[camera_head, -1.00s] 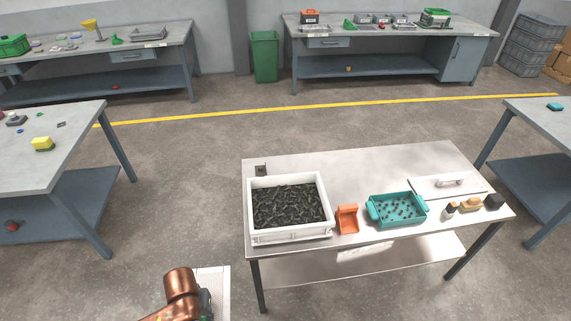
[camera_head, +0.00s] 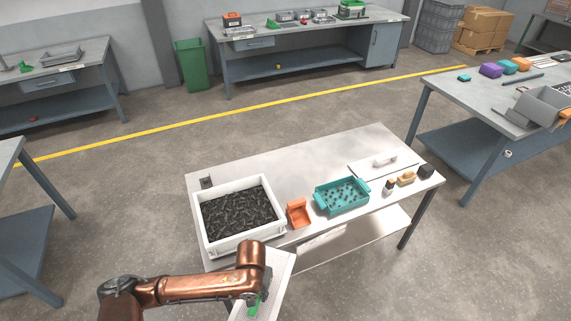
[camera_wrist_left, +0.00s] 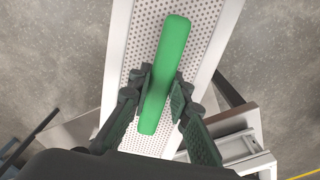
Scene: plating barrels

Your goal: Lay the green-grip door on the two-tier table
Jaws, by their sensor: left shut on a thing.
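The green-grip door is a white, perforated flat panel (camera_head: 280,272) at the bottom of the head view, in front of the two-tier table (camera_head: 300,158). In the left wrist view the panel (camera_wrist_left: 202,40) lies beneath the bright green grip (camera_wrist_left: 168,55). My left gripper (camera_wrist_left: 157,92) is shut on that grip, one finger on each side. In the head view my left gripper (camera_head: 258,290) is partly hidden by its own wrist. The door overlaps the table's near left edge in the picture; I see no contact. My right gripper is not in view.
On the table stand a white crate (camera_head: 208,243) of dark parts, an orange scoop (camera_head: 298,214), a teal basket (camera_head: 343,196) and several small items. Another white panel (camera_head: 372,170) with a pale handle lies at the right. The back middle of the top is bare.

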